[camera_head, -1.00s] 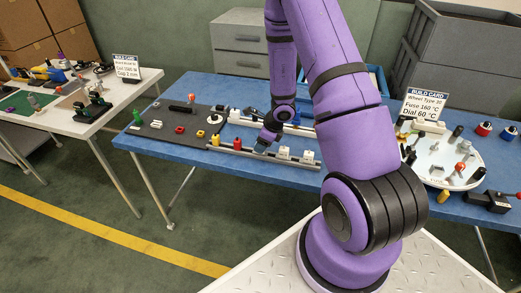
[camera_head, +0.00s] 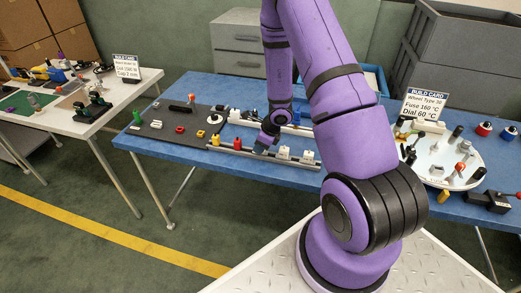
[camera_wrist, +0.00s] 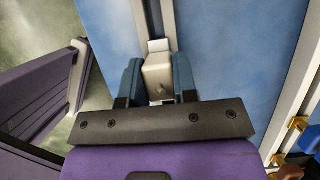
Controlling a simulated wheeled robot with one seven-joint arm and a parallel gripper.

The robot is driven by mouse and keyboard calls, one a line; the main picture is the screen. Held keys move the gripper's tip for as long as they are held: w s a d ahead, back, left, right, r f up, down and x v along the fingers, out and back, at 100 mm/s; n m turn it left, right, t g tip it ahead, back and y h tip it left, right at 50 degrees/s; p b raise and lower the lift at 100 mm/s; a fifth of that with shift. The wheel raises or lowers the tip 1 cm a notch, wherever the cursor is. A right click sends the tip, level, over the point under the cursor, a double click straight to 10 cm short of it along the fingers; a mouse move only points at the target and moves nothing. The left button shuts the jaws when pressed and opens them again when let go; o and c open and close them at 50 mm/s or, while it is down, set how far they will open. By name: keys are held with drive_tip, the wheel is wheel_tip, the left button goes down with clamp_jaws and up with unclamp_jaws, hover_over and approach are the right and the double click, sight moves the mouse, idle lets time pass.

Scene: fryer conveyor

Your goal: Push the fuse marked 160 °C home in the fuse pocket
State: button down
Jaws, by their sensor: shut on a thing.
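My gripper (camera_head: 264,147) is low over the pale rail (camera_head: 274,157) on the blue table. In the wrist view my gripper's two blue fingers (camera_wrist: 157,80) are shut on a pale grey-white block (camera_wrist: 157,78) that has a small round detail on its near face. A smaller white piece (camera_wrist: 158,46) shows just beyond the block, in line with the rail. No marking can be read on the block, so I cannot tell whether it is the 160 °C fuse or how deep it sits. The pocket cannot be made out beneath it.
Two white blocks (camera_head: 283,152) (camera_head: 308,156) stand on the rail to the right. A red piece (camera_head: 237,143) and a yellow piece (camera_head: 215,140) stand to the left. A build card (camera_head: 424,103) reads fuse 160 °C, above a round white board (camera_head: 436,168) with several parts.

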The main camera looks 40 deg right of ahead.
drive_tip(key=shift+r, duration=2.5)
drive_tip(key=shift+a, duration=0.1)
